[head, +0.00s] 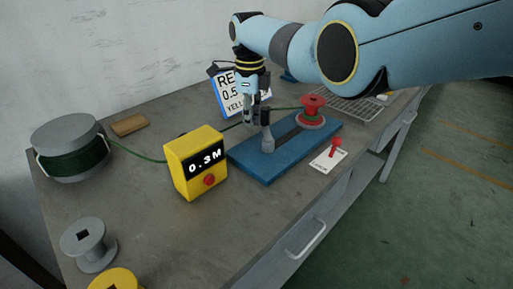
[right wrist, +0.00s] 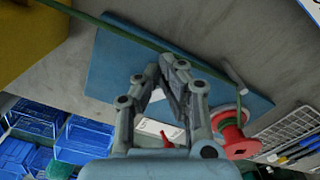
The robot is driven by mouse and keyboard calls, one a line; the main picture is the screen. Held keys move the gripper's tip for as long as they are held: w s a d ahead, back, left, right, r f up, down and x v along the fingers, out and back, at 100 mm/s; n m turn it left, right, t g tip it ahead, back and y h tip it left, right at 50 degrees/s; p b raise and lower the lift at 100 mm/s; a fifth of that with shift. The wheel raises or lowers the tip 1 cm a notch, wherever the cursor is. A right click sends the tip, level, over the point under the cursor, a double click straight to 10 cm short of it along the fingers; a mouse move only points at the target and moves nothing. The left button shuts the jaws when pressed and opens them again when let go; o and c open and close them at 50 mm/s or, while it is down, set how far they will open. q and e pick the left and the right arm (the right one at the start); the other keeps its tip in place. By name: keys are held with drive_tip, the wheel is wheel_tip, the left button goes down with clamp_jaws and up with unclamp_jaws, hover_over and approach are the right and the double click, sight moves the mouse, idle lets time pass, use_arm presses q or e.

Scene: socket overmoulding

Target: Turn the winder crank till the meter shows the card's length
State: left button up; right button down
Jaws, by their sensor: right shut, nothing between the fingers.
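The yellow meter (head: 197,160) reads 0.3 M and has a red button. The card (head: 229,98) stands behind the winder; my right arm and gripper partly hide it, leaving "RE", "0.5" and "YELL" legible. The winder's blue base (head: 262,169) carries a red spool (head: 312,103) with green cable on it and a grey upright part (head: 268,141); I cannot tell whether this is the crank. My right gripper (head: 257,118) is shut and empty above the base, close to that grey part; contact is unclear. The right wrist view also shows its fingers (right wrist: 162,70). My left gripper is out of view.
Green cable (head: 140,154) runs from a grey drum (head: 70,130) through the meter to the red spool. A white plate with a red lever (head: 334,149) is at the front. A grey spool (head: 90,247), wooden block (head: 128,125) and wire rack (head: 350,104) also occupy the bench.

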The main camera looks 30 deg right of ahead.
sight(266, 108)
drive_tip(key=shift+d, duration=0.35)
drive_tip(key=shift+w+d, duration=0.1)
drive_tip(key=shift+d, duration=0.95)
drive_tip(key=shift+d, duration=0.55)
drive_tip(key=shift+s+d, duration=0.2)
drive_tip(key=shift+d, duration=0.05)
drive_tip(key=shift+p, duration=0.3)
